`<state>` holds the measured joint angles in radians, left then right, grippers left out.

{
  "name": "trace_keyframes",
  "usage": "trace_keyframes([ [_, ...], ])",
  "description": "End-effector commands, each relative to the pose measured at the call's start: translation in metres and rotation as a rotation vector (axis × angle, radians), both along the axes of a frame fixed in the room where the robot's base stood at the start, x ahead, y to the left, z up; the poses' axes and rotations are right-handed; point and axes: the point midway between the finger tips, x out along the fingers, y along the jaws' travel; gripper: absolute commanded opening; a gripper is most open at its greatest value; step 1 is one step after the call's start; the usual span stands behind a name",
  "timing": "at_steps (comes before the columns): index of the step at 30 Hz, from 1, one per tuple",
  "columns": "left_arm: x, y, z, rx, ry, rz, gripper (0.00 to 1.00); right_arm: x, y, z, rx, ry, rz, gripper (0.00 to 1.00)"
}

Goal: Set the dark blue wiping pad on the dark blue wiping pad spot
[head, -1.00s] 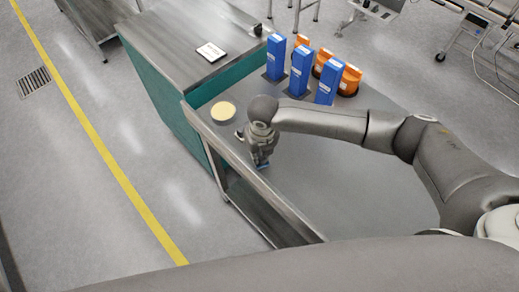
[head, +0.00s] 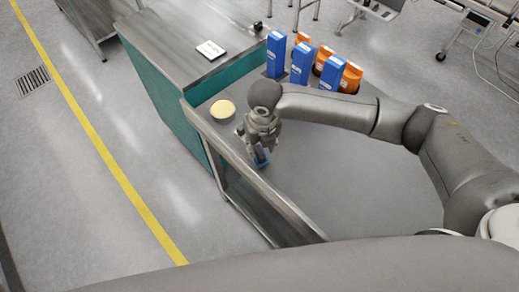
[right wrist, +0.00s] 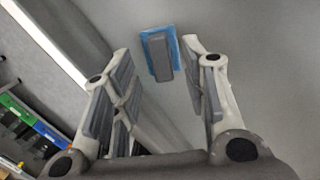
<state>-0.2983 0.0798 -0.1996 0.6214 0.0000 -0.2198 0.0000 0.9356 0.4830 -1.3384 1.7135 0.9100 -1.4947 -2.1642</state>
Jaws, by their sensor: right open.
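The wiping pad (right wrist: 163,57) lies on the grey worktop in the right wrist view, just beyond my fingertips. I cannot tell whether that blue is the spot or part of the pad. In the head view a bit of blue (head: 262,162) shows under the gripper. My right gripper (right wrist: 156,47) is open and empty, its fingers wide apart on both sides of the pad; it also shows in the head view (head: 258,153). My left gripper is not in view.
A round cream-topped dish (head: 222,110) stands behind my right gripper near the worktop's left edge. Tall blue boxes (head: 302,64) and orange containers (head: 350,77) stand farther back. The worktop has a raised metal edge (head: 235,158) at left. Its front middle is clear.

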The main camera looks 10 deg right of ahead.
Motion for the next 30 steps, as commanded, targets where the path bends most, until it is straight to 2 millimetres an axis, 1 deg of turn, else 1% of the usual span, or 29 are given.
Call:
trace_keyframes([
  [1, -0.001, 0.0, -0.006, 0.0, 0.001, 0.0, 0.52, 0.0, 0.0, 0.011, 0.002, -0.006, 0.002, 0.41],
  [6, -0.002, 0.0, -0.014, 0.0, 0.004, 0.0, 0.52, -0.004, -0.001, 0.046, 0.002, -0.005, 0.001, 0.41],
  [9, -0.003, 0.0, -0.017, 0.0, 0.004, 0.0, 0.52, -0.007, -0.001, 0.061, 0.0, -0.003, 0.001, 0.41],
  [12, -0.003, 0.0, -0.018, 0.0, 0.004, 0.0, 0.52, -0.008, -0.002, 0.072, 0.0, -0.002, 0.0, 0.41],
  [18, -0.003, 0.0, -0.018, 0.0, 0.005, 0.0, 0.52, -0.009, -0.002, 0.079, 0.0, 0.0, 0.0, 0.41],
  [26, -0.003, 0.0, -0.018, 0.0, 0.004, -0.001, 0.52, -0.009, -0.002, 0.078, 0.0, 0.0, 0.0, 0.41],
  [30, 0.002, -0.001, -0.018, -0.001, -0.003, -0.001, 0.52, -0.01, -0.002, 0.078, 0.001, 0.001, -0.001, 0.41],
])
